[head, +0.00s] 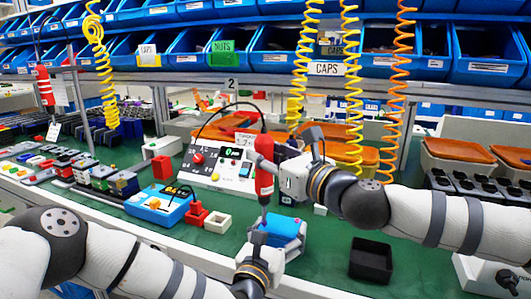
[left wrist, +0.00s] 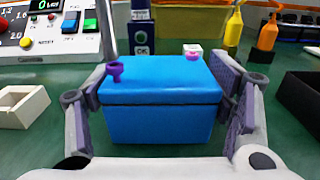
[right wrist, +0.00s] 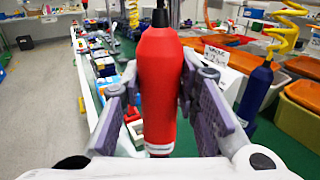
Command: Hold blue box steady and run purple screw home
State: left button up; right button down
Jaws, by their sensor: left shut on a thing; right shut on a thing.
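The blue box (head: 284,230) stands on the green bench at centre. My left gripper (left wrist: 163,100) is shut on it, one finger against each side; the box also shows in the left wrist view (left wrist: 158,122). A purple screw (left wrist: 115,70) stands up from the box's top at left. My right gripper (right wrist: 158,95) is shut on a red electric screwdriver (head: 264,165), held upright above the box. Its grey shaft comes down at the standing screw; I cannot tell whether they touch.
A white control panel (head: 215,168) with knobs and a display stands behind. A black tray (head: 371,262) sits to the right, a small white open box (head: 217,222) to the left. Coiled yellow cords (head: 352,80) hang behind. Some green bench near the black tray is clear.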

aim_at(269, 140)
jog(key=shift+f, duration=0.7)
dwell(2.0)
jog(key=shift+r, duration=2.35)
pick_arm(q)
jog(key=o, duration=1.8)
